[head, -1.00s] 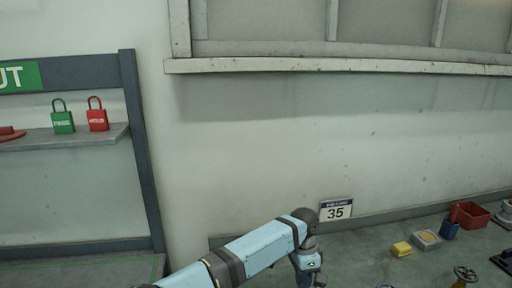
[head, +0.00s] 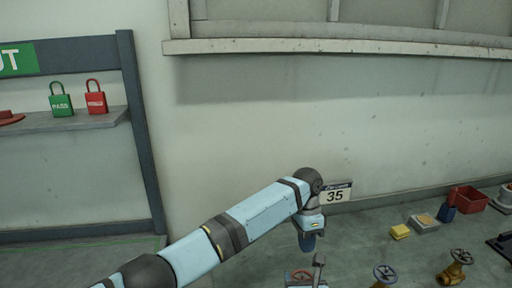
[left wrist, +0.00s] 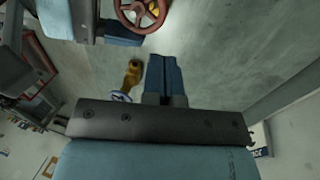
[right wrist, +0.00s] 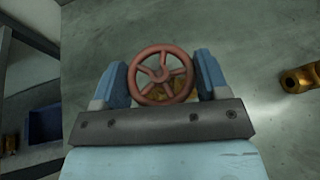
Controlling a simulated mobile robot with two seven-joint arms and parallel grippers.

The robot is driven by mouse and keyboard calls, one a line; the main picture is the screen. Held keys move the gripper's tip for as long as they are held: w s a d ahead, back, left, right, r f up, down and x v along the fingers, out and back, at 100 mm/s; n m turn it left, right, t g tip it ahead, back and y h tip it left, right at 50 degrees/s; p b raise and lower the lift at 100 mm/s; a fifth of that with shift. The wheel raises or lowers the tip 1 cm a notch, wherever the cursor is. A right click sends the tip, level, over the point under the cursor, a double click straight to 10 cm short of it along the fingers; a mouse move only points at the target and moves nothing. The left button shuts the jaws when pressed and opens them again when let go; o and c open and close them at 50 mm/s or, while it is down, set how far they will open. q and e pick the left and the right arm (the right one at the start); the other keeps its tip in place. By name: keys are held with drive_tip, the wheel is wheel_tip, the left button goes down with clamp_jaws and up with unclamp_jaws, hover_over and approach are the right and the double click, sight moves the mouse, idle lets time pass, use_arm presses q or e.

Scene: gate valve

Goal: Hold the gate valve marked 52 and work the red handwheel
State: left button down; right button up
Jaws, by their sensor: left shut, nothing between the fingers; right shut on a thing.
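The red handwheel (right wrist: 160,74) is in the middle of the right wrist view, on top of a brass valve body (right wrist: 178,88) mostly hidden under it. My right gripper (right wrist: 163,82) is shut on this valve, a finger on each side. The number 52 is not readable.
A brass valve with a blue handwheel (head: 385,274) and one with a dark handwheel (head: 456,267) stand to the right.

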use_arm(q)
drive_tip(key=a+f, duration=0.4)
drive_tip(key=f, duration=0.2)
drive_tip(key=shift+s, duration=0.45)
idle(0.4)
